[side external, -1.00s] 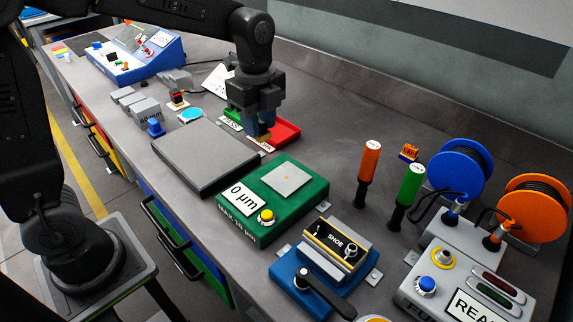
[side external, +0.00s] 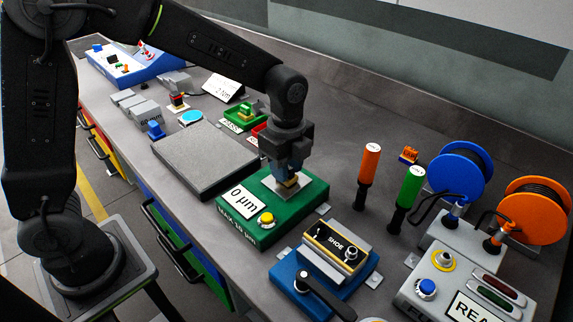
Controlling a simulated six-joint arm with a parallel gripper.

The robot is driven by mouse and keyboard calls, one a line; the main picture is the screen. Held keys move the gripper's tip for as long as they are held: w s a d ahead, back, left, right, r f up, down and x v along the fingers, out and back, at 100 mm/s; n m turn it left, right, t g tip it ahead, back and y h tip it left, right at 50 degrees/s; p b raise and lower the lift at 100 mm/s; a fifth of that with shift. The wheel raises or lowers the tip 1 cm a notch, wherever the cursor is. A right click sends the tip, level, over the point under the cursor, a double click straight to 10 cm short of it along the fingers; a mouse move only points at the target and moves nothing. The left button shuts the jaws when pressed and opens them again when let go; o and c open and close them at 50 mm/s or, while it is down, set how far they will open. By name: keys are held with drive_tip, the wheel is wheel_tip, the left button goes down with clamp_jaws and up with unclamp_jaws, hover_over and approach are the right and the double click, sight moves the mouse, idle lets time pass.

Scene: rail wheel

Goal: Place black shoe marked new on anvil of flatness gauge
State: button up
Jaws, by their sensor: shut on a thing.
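The flatness gauge is a green box (side external: 262,227) with a yellow button and a "0 µm" display. Its pale square anvil (side external: 298,191) is on top, partly hidden by my gripper. My gripper (side external: 285,177) points down over the anvil, shut on a small block (side external: 286,182) with a tan-yellow edge. The block is at or just above the plate; I cannot tell if it touches. The fingers hide most of it, so neither a black body nor a "new" mark is readable. Another black piece marked "SHOE" (side external: 336,240) sits in the blue vise (side external: 290,272).
A grey slab (side external: 205,155) lies left of the gauge. Behind are a green tray (side external: 232,127) with a green piece and a partly hidden red tray (side external: 258,131). Orange (side external: 368,165) and green (side external: 411,185) handled tools stand at right, before two cable reels.

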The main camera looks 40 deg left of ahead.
drive_tip(key=shift+f, duration=0.2)
drive_tip(key=o, duration=0.9)
drive_tip(key=shift+r, duration=0.1)
wheel_tip(320, 180, up, 12)
drive_tip(key=shift+r, duration=0.2)
drive_tip(key=s+a+n+t, duration=0.2)
drive_tip(key=s+a+n, duration=0.2)
drive_tip(key=s+n, duration=0.5)
drive_tip(key=s+a+n+t, duration=0.3)
drive_tip(key=s+a+n, duration=0.1)
drive_tip(key=s+n, duration=0.5)
drive_tip(key=shift+a+f+t, duration=0.25)
drive_tip(key=shift+a+t, duration=0.05)
drive_tip(key=shift+a, duration=0.05)
